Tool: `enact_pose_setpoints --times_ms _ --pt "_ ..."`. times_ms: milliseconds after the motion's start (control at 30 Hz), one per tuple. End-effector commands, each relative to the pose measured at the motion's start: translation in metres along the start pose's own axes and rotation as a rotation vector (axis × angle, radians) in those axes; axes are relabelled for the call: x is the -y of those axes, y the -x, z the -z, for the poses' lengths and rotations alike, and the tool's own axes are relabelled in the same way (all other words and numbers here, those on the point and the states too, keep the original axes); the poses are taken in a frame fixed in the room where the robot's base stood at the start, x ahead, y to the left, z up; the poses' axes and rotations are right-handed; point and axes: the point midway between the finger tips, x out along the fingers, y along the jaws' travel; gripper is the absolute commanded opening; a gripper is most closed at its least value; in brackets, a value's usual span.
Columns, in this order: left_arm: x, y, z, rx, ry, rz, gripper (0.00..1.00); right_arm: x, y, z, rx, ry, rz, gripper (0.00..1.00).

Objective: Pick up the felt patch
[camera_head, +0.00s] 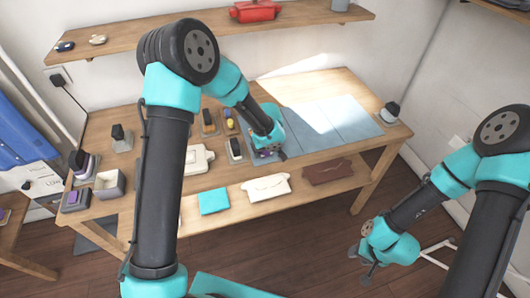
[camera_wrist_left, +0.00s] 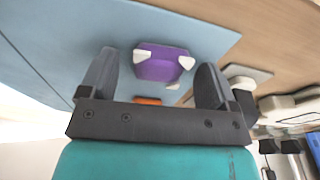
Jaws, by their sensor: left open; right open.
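An orange piece (camera_wrist_left: 148,100) shows just above the gripper's dark bar. My right gripper (camera_head: 362,264) is open and empty, out over the floor at the right.
The blue mat (camera_head: 345,118) covers the bench's right part. Several dark-handled tools and a cream device (camera_head: 197,158) stand left of my left gripper. A grey box (camera_head: 109,184) and a purple-topped block are at the far left. Folded cloths, one turquoise (camera_head: 213,201), lie on the lower shelf.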

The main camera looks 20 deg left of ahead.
Motion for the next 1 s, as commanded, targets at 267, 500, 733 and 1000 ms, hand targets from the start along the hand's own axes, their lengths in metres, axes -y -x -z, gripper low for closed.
enact_pose_setpoints --times_ms 267,500,733,1000 --pt "-0.0001 0.0001 0.0003 -0.001 0.0 -0.001 0.83 0.0 0.0 0.0 0.0 0.0 0.0 0.43" --pt "-0.0001 0.0003 0.0003 -0.001 0.0 -0.001 0.77 0.0 0.0 0.0 0.0 0.0 0.0 0.43" --pt "-0.0001 0.0003 0.0003 -0.001 0.0 -0.001 0.55 0.0 0.0 0.0 0.0 0.0 0.0 0.43" --pt "-0.0001 0.0004 0.0004 -0.001 0.0 -0.001 0.3 0.0 0.0 0.0 0.0 0.0 0.0 0.43"
